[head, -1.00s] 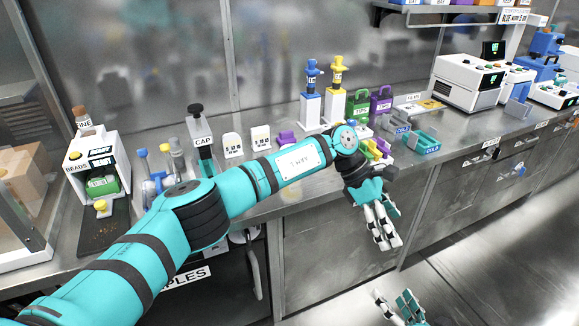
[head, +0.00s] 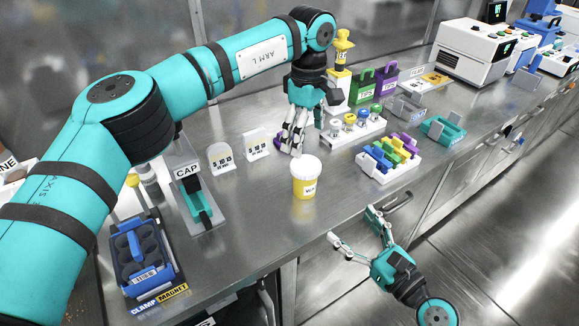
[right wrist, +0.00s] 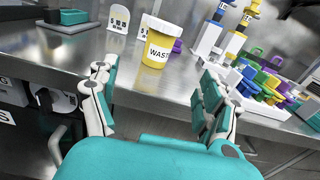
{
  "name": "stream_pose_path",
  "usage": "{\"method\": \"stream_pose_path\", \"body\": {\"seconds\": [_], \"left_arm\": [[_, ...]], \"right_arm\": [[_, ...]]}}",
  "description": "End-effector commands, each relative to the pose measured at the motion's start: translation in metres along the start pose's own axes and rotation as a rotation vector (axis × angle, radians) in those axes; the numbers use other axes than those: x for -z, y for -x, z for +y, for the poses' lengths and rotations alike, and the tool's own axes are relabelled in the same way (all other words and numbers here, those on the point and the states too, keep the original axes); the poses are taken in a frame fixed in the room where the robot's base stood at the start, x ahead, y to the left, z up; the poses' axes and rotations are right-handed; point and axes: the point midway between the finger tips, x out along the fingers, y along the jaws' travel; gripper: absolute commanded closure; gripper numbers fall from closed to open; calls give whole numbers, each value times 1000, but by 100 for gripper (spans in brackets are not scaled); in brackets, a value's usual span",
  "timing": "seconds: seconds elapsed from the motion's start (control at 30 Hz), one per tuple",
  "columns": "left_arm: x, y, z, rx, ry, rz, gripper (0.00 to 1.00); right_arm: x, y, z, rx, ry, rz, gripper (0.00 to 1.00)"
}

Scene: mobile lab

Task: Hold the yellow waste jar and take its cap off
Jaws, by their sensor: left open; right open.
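The yellow waste jar (head: 305,187) stands upright near the front edge of the steel bench, with its white cap (head: 306,167) on. In the right wrist view the jar (right wrist: 158,50) stands beyond my open fingers, its WASTE label facing me. My left gripper (head: 293,146) is open, pointing down just behind and above the jar, apart from it. My right gripper (head: 352,222) is open and empty, in front of the bench edge, to the lower right of the jar; it also shows in the right wrist view (right wrist: 160,100).
A white rack with colored pieces (head: 388,158) and a vial rack (head: 352,128) stand right of the jar. Two white signs (head: 257,143), a CAP stand (head: 196,195) and a blue clamp-magnet rack (head: 143,258) stand left.

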Motion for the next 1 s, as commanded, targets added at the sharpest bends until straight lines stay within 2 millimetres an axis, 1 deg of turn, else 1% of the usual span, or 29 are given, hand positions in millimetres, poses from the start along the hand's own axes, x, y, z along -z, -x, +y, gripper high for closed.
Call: {"method": "stream_pose_path", "body": {"seconds": [0.13,0.27,0.8,0.9,1.0], "left_arm": [[-1,0,0,0,-3,2,13],[0,0,0,0,-2,1,13],[0,0,0,0,-1,0,13],[0,0,0,-1,-1,0,13],[0,0,0,-1,0,0,13]], "right_arm": [[0,-7,0,1,0,-2,19],[-1,-26,0,2,-1,-4,19],[-1,-133,0,0,-2,-2,19],[-1,-149,0,-1,-2,-2,19],[-1,-161,-1,1,-2,-2,19]]}}
